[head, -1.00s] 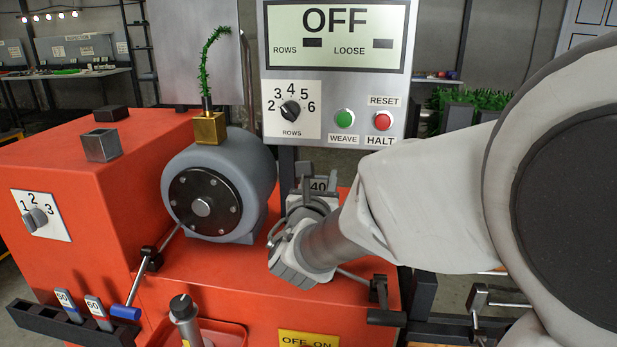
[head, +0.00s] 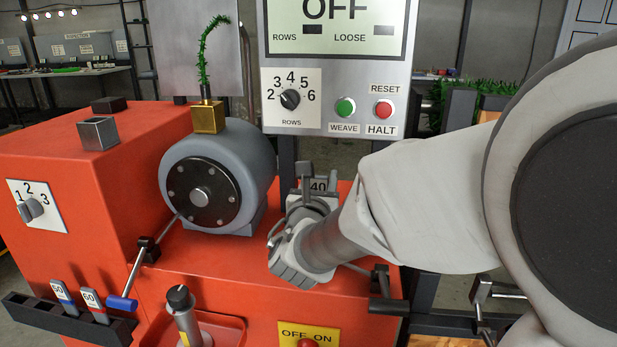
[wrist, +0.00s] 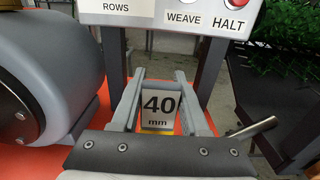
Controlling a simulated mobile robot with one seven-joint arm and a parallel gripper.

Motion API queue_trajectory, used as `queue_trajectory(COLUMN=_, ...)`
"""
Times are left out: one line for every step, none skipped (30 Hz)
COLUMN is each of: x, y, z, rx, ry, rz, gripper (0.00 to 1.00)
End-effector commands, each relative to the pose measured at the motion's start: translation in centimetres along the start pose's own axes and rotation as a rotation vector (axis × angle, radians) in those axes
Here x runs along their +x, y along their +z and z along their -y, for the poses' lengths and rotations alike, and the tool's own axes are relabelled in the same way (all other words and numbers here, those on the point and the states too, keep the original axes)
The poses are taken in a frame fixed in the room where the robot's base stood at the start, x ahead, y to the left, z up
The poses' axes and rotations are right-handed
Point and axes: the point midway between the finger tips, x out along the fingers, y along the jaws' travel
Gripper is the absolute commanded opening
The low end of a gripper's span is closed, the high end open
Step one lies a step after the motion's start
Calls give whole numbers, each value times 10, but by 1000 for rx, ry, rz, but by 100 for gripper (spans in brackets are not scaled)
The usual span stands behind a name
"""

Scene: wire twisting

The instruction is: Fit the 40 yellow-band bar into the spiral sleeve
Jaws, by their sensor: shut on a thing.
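The bar marked 40 mm (wrist: 159,108) stands upright between the fingers of my gripper (wrist: 160,80) in the wrist view. A thin yellow strip shows under its label. In the head view only the top of the 40 bar (head: 318,185) shows behind my gripper (head: 312,194), which is shut on it over the right part of the red machine. Its lower end is hidden. I cannot tell which part is the spiral sleeve. A brass block (head: 207,117) with an upright green twisted wire (head: 204,65) sits on the grey round housing (head: 232,165).
The panel (head: 290,102) stands behind the bar. A dark rack (head: 60,322) at front left holds bars marked 50 and 60. A grey square open-topped block (head: 98,133) is on the red machine (head: 60,165). A blue-handled lever (head: 122,303) sticks out in front.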

Motion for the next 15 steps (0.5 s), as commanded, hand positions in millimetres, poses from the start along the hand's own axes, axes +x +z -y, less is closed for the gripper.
queue_trajectory(x=0, y=-1, z=0, rx=1, ry=0, rz=3, gripper=0)
queue_trajectory(x=0, y=-2, z=0, rx=1, ry=0, rz=3, gripper=0)
queue_trajectory(x=0, y=-3, z=0, rx=1, ry=0, rz=3, gripper=0)
queue_trajectory(x=0, y=-4, z=0, rx=1, ry=0, rz=3, gripper=0)
queue_trajectory(x=0, y=-4, z=0, rx=1, ry=0, rz=3, gripper=0)
queue_trajectory(x=0, y=-6, z=0, rx=1, ry=0, rz=3, gripper=0)
queue_trajectory(x=0, y=-6, z=0, rx=1, ry=0, rz=3, gripper=0)
queue_trajectory(x=0, y=-7, z=0, rx=1, ry=0, rz=3, gripper=0)
queue_trajectory(x=0, y=-8, z=0, rx=1, ry=0, rz=3, gripper=0)
queue_trajectory(x=0, y=-9, z=0, rx=1, ry=0, rz=3, gripper=0)
queue_trajectory(x=0, y=-9, z=0, rx=1, ry=0, rz=3, gripper=0)
queue_trajectory(x=0, y=-10, z=0, rx=1, ry=0, rz=3, gripper=0)
queue_trajectory(x=0, y=-11, z=0, rx=1, ry=0, rz=3, gripper=0)
queue_trajectory(x=0, y=-12, z=0, rx=1, ry=0, rz=3, gripper=0)
queue_trajectory(x=0, y=-13, z=0, rx=1, ry=0, rz=3, gripper=0)
